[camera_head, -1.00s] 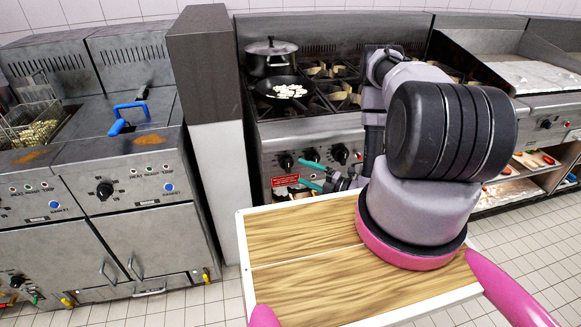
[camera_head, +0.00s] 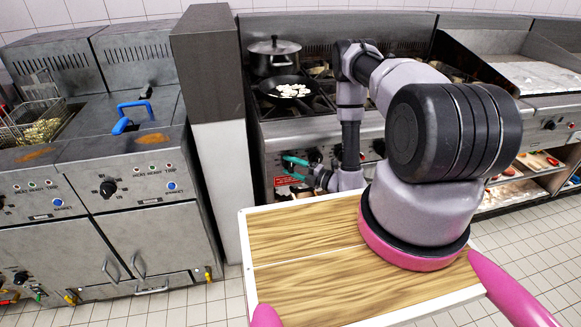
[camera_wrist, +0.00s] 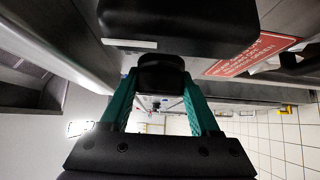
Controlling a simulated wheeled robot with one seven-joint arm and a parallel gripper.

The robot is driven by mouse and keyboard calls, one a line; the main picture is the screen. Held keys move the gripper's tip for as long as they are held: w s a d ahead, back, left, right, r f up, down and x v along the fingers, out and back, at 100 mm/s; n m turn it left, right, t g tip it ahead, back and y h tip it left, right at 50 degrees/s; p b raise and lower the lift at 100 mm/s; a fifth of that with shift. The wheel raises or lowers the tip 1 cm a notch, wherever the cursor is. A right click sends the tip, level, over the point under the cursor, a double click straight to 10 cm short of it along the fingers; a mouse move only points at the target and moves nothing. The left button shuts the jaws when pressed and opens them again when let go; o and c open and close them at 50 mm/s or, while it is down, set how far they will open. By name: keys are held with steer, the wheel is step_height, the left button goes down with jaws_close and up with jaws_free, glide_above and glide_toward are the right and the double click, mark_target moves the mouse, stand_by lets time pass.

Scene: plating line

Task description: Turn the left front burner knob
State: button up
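My gripper (camera_head: 290,166) has teal fingers and is at the left end of the range's front panel, by the leftmost knobs. In the wrist view the fingers (camera_wrist: 161,82) are spread apart, with a small black piece (camera_wrist: 161,72) between their tips. Whether they touch it I cannot tell. A large black knob-like body with a white mark (camera_wrist: 180,25) fills the top of the wrist view. In the head view the leftmost knob is mostly hidden behind the fingers. Another black knob (camera_head: 314,156) shows just right of them.
A red label (camera_head: 288,181) is under the gripper, also seen in the wrist view (camera_wrist: 255,54). A pan (camera_head: 290,90) with white pieces and a lidded pot (camera_head: 273,56) stand on the range. A grey-white pillar (camera_head: 219,150) and fryer (camera_head: 140,190) stand left.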

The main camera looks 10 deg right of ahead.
stand_by(0.3)
steer(key=n+g+h, duration=0.2)
steer(key=n+h, duration=0.1)
steer(key=shift+s+n+g+h, duration=0.1)
steer(key=shift+n+g+h, duration=0.4)
steer(key=shift+n+h, duration=0.65)
steer(key=shift+h, duration=0.35)
steer(key=o, duration=1.4)
steer(key=shift+c, duration=0.2)
steer(key=shift+d, duration=0.1)
steer(key=v, duration=1)
steer(key=shift+s+d+r, duration=0.15)
steer(key=shift+s+d, duration=0.05)
steer(key=shift+s, duration=0.05)
